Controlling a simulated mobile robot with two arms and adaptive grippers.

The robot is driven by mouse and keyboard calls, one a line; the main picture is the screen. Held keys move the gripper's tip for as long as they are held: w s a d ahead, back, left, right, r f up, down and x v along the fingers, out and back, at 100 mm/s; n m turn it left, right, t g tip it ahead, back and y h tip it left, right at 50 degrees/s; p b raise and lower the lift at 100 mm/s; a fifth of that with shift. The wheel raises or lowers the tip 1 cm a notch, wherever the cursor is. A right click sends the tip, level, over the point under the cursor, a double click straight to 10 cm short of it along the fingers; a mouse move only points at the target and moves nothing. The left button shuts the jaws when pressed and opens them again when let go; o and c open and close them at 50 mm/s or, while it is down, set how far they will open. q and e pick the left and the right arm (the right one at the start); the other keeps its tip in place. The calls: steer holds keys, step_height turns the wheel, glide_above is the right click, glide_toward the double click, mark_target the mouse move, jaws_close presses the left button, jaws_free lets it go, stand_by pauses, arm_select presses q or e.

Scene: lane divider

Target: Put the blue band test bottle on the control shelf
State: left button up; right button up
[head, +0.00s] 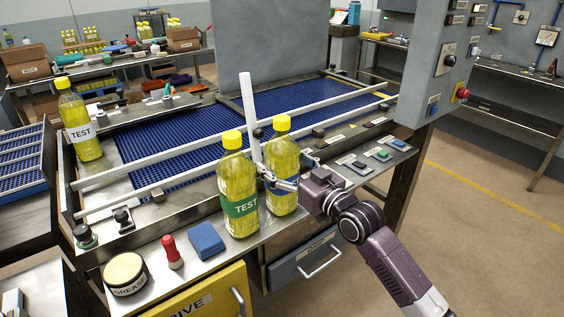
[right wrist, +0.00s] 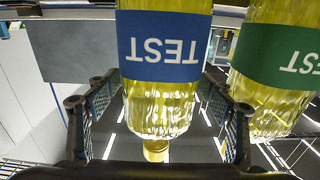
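The blue band test bottle (head: 282,165), yellow with a yellow cap, stands upright on the machine's steel front ledge (head: 187,268). My right gripper (head: 285,178) reaches it from the right, with fingers either side of the bottle. In the right wrist view the blue TEST label (right wrist: 163,47) appears upside down between the fingers (right wrist: 160,85); they look open, with narrow gaps beside the bottle. A green band test bottle (head: 238,185) stands close to its left. No shelf is readably marked as control; a steel strip with buttons (head: 368,160) lies right of the bottles. My left gripper is not in view.
A white-label test bottle (head: 80,122) stands at the far left. A white upright bar (head: 246,100) rises behind the bottles, near the blue conveyor (head: 185,140) and its rails. A grease tin (head: 125,273), red-handled object (head: 172,252) and blue block (head: 207,241) occupy the front left.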

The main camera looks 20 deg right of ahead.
steer(key=shift+r, duration=0.1)
steer(key=b+v, duration=0.1)
steer(key=v, duration=1.1)
steer(key=shift+b, duration=0.35)
steer(key=shift+r, duration=0.1)
